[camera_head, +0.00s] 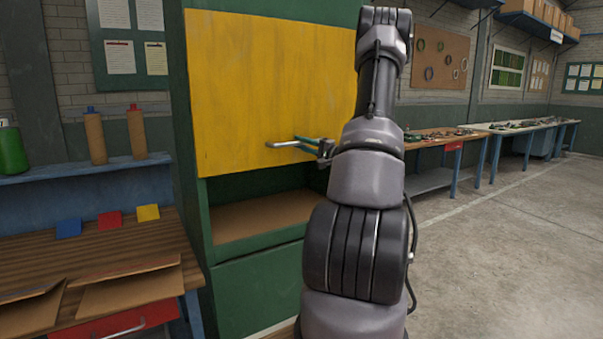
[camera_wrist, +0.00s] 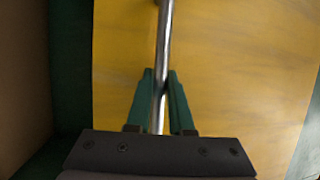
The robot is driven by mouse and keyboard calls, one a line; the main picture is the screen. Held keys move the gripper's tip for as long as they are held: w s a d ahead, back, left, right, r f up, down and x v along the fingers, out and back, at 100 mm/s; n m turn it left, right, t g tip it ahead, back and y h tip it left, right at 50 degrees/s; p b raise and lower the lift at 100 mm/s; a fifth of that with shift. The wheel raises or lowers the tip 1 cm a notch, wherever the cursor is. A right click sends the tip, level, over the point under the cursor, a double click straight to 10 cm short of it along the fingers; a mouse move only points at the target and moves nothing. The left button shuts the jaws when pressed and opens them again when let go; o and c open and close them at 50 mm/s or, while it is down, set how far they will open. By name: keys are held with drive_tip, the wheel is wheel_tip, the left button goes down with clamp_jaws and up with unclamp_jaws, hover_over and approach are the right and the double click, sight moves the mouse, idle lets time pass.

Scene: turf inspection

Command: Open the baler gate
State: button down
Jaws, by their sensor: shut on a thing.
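The baler gate (camera_head: 260,80) is a flat yellow panel on the front of a tall green cabinet (camera_head: 255,290). Below its bottom edge, an opening shows a brown inner floor (camera_head: 260,213). A metal bar handle (camera_head: 281,144) crosses the lower part of the gate. My gripper (camera_head: 308,143) is at the handle, partly hidden behind my arm. In the wrist view, the green fingers of my gripper (camera_wrist: 160,76) are closed around the handle (camera_wrist: 164,28), one on each side. The yellow gate (camera_wrist: 240,70) fills most of that view.
A wooden bench (camera_head: 130,245) with folded cardboard and coloured cards stands at the left, under a blue shelf (camera_head: 60,172) with bottles. Long workbenches (camera_head: 440,140) line the wall at the right. The concrete floor (camera_head: 510,250) at the right is clear.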

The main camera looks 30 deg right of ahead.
approach(291, 104)
drive_tip(key=x, duration=0.5)
drive_tip(key=shift+w+a, duration=0.1)
drive_tip(key=shift+w, duration=0.05)
drive_tip(key=c, duration=0.8)
unclamp_jaws()
drive_tip(key=v, duration=1.1)
drive_tip(key=shift+w, duration=0.1)
drive_tip(key=shift+a, duration=0.1)
